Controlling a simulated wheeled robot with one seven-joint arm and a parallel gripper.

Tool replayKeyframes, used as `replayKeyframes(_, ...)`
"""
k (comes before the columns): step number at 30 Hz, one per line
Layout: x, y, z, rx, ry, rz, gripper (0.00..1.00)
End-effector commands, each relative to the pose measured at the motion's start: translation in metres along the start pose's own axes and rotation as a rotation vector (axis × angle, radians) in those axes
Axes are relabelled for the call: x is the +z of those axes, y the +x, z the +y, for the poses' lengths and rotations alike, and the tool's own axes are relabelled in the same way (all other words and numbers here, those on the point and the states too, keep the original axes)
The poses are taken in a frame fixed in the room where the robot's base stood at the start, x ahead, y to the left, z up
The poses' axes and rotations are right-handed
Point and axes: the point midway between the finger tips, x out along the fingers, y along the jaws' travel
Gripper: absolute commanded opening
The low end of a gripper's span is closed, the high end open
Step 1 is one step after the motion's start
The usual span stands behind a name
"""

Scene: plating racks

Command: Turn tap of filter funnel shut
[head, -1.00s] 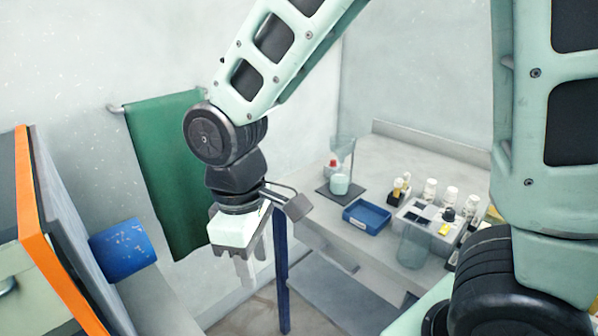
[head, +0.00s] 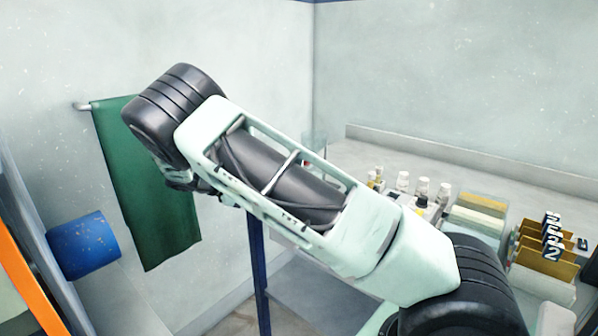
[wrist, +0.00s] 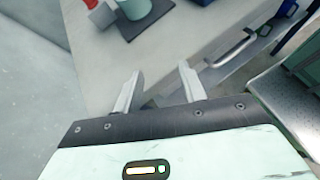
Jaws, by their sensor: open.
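In the head view my arm covers most of the filter funnel's stand area; only a faint clear piece (head: 315,143), which looks like the funnel's upper part, shows above the arm. The tap cannot be made out. In the wrist view a pale green vessel (wrist: 134,8) stands on a dark square base (wrist: 150,22) at the top edge, with the funnel above it out of frame. My gripper (wrist: 160,80) is open and empty, its two fingers apart, pointing toward the bench and short of the base. The gripper is hidden in the head view.
Several white-capped bottles (head: 403,181) and a rack of brown plates (head: 543,247) stand on the bench at right. A green towel (head: 148,185) hangs on the left wall near a blue drum (head: 83,245). A metal handle (wrist: 232,48) shows below the bench edge.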

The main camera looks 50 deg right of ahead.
Motion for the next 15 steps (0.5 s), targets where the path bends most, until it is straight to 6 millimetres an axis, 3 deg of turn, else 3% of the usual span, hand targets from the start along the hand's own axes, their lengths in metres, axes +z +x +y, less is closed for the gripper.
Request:
replayKeyframes(2,0.0,0.019,0.028,0.051,-0.052,-0.157,0.41)
replayKeyframes(6,0.011,0.023,0.063,0.115,-0.13,-0.375,0.41)
replayKeyframes(10,0.016,0.018,0.081,0.148,-0.173,-0.496,0.41)
replayKeyframes(15,0.021,0.018,0.087,0.158,-0.189,-0.54,0.41)
